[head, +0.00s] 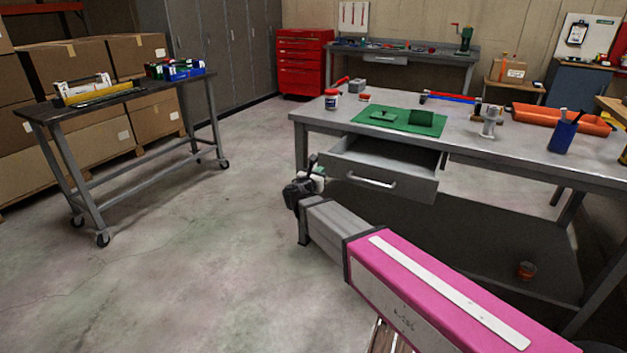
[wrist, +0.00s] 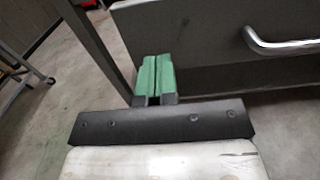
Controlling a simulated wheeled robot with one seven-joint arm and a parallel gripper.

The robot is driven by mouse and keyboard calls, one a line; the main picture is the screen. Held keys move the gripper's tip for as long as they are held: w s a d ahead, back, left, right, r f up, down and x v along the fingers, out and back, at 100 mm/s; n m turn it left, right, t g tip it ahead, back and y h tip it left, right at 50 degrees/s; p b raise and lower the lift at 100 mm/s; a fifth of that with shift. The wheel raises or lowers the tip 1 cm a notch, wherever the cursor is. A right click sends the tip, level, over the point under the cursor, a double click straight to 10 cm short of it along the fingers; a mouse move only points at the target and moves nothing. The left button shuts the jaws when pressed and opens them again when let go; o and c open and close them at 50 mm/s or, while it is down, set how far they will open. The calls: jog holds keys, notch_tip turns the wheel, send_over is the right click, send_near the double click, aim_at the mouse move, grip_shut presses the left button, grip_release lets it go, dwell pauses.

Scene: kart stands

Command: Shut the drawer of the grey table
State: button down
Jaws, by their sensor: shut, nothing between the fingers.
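The grey table (head: 465,147) stands at the right in the head view. Its drawer (head: 374,181) is pulled out toward me, with its empty-looking inside showing from above. A bar handle (head: 371,182) is on the drawer front, and it also shows at the upper right of the wrist view (wrist: 283,43). My gripper (head: 313,168) is at the left end of the drawer front. In the wrist view its green fingers (wrist: 152,75) are together and empty, near the drawer's left edge and left of the handle. I cannot tell whether they touch the drawer front.
A green mat (head: 400,121), an orange tray (head: 562,119) and a blue cup (head: 562,136) are on the tabletop. A dark wheeled cart (head: 120,95) stands at the left, with cardboard boxes behind it. The floor (head: 215,205) between cart and table is clear.

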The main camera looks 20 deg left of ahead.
aim_at(327, 165)
jog(key=shift+w+d, duration=0.2)
jog(key=shift+w, duration=1.55)
jog(key=w, duration=0.8)
jog(key=w+d, duration=0.1)
jog(key=w, duration=0.8)
jog(key=w+d, duration=0.1)
jog(key=w, duration=0.7)
jog(key=shift+w, duration=1)
